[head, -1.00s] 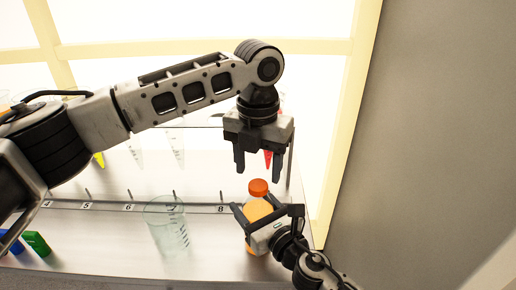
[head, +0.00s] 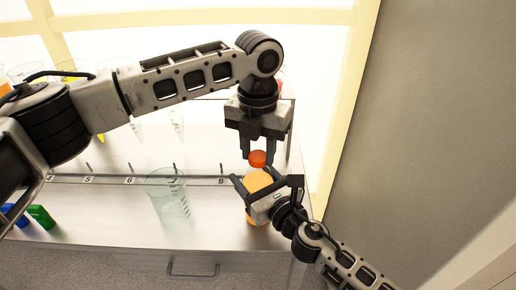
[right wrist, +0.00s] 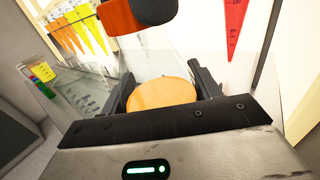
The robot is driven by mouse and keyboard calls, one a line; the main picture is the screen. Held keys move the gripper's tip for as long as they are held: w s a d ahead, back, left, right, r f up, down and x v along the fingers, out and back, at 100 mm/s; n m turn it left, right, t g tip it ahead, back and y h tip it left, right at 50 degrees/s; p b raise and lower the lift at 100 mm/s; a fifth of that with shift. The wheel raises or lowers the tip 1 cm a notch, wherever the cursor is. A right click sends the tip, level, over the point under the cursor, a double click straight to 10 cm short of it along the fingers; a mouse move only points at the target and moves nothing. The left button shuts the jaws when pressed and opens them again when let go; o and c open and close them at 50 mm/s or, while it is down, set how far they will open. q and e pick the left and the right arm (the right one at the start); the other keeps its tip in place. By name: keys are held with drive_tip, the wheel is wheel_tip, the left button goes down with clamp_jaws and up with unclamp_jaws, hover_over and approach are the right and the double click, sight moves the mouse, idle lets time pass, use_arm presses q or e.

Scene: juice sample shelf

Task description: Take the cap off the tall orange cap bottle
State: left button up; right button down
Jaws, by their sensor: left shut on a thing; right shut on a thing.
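The tall bottle (head: 257,184) with orange contents stands at the right end of the bench. Its orange cap (head: 257,158) is at the top, above a clear upper part. My left gripper (head: 257,155) comes from above and is shut on the cap, one finger on each side. My right gripper (head: 266,188) is shut around the bottle body below the cap. In the right wrist view the orange contents (right wrist: 161,95) show between the right fingers, and the cap (right wrist: 120,14) is at the top beside a dark left fingertip. I cannot tell whether the cap is loose.
A clear empty beaker (head: 168,195) stands left of the bottle. Green (head: 41,216) and blue (head: 16,214) blocks are at the far left. A rack behind holds tubes, including a red one (right wrist: 236,28) and several yellow ones (right wrist: 82,30). A wall is close on the right.

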use_arm(q)
drive_tip(key=n, duration=0.2)
drive_tip(key=shift+n, duration=0.3)
drive_tip(key=n, duration=1.2)
drive_tip(key=shift+n, duration=0.3)
drive_tip(key=n, duration=0.7)
drive_tip(key=shift+n, duration=0.3)
drive_tip(key=n, duration=0.8)
drive_tip(key=shift+s, duration=0.1)
drive_tip(key=n, duration=0.5)
drive_tip(key=shift+r, duration=0.1)
drive_tip(key=n, duration=0.7)
drive_tip(key=shift+n, duration=0.3)
drive_tip(key=n, duration=0.4)
drive_tip(key=shift+n, duration=0.3)
drive_tip(key=n, duration=0.6)
drive_tip(key=shift+r, duration=0.1)
